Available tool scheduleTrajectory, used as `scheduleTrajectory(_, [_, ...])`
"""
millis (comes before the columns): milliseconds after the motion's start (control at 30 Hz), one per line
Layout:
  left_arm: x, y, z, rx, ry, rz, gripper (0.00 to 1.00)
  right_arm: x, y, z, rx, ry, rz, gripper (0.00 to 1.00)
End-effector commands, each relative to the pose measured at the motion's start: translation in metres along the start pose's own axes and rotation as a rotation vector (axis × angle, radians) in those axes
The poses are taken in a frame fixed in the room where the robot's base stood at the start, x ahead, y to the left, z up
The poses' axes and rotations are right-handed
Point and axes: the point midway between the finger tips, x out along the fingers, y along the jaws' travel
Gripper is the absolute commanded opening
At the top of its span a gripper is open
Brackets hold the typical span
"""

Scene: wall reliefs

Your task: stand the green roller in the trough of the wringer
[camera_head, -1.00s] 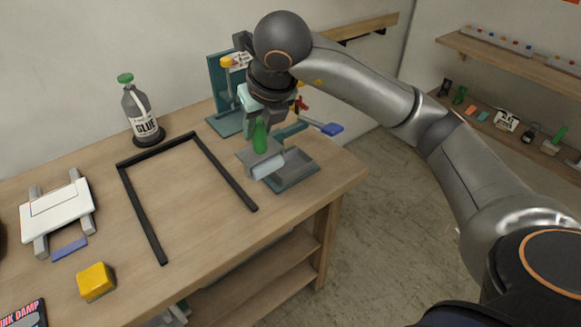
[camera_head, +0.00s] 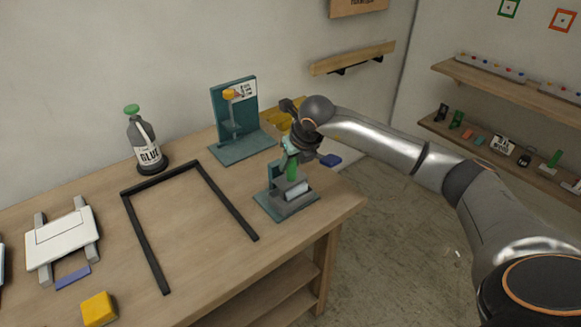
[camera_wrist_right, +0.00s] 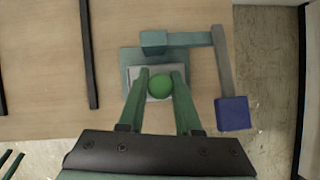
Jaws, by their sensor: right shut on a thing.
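The wringer (camera_head: 272,204) stands near the table's right front corner, with a teal base, a grey trough and a pale cylinder at its front. Its teal arm and blue crank knob (camera_wrist_right: 233,113) show in the wrist view. My right gripper (camera_head: 293,152) is shut on the green roller (camera_head: 292,171) and holds it upright over the wringer. In the wrist view the roller's round green end (camera_wrist_right: 159,87) sits between the two fingers, above the grey trough plate (camera_wrist_right: 160,70). The roller's lower end is partly hidden, so I cannot tell whether it touches the trough.
A teal stand (camera_head: 240,148) with a yellow knob is behind the wringer. A black open frame (camera_head: 146,240) lies to its left. A glue bottle (camera_head: 146,143), a white press-like thing (camera_head: 62,240) and a yellow block (camera_head: 99,309) are farther left.

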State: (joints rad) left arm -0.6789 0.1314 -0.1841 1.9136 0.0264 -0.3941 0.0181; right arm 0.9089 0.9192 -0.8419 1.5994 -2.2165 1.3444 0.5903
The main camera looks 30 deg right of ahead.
Motion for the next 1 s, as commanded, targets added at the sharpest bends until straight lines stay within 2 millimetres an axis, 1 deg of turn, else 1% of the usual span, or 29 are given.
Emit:
scheduleTrajectory(33, [-0.005, 0.0, -0.005, 0.0, 0.0, 0.0, 0.5, 0.005, 0.002, -0.005, -0.002, 0.006, 0.002, 0.0])
scheduleTrajectory(100, [-0.006, 0.001, -0.007, 0.0, 0.0, 0.0, 0.5, 0.013, 0.002, -0.008, -0.001, 0.004, 0.002, 0.0])
scheduleTrajectory(200, [-0.006, 0.001, -0.007, 0.0, 0.0, 0.0, 0.5, 0.018, 0.002, -0.01, -0.001, 0.001, 0.003, 0.0])
scheduleTrajectory(433, [-0.006, 0.0, -0.006, 0.0, 0.001, 0.0, 0.5, 0.019, 0.002, -0.011, -0.001, 0.0, 0.003, 0.0])
scheduleTrajectory(767, [0.002, 0.0, 0.002, 0.0, 0.001, 0.0, 0.5, 0.029, 0.002, -0.017, -0.001, 0.004, 0.003, 0.0])
scheduleTrajectory(800, [0.002, 0.0, 0.002, 0.0, 0.001, 0.0, 0.5, 0.03, 0.002, -0.018, -0.001, 0.007, 0.002, 0.34])
scheduleTrajectory(1000, [0.001, 0.0, 0.001, 0.0, 0.001, 0.0, 0.5, 0.029, 0.002, -0.017, -0.001, 0.006, 0.002, 0.56])
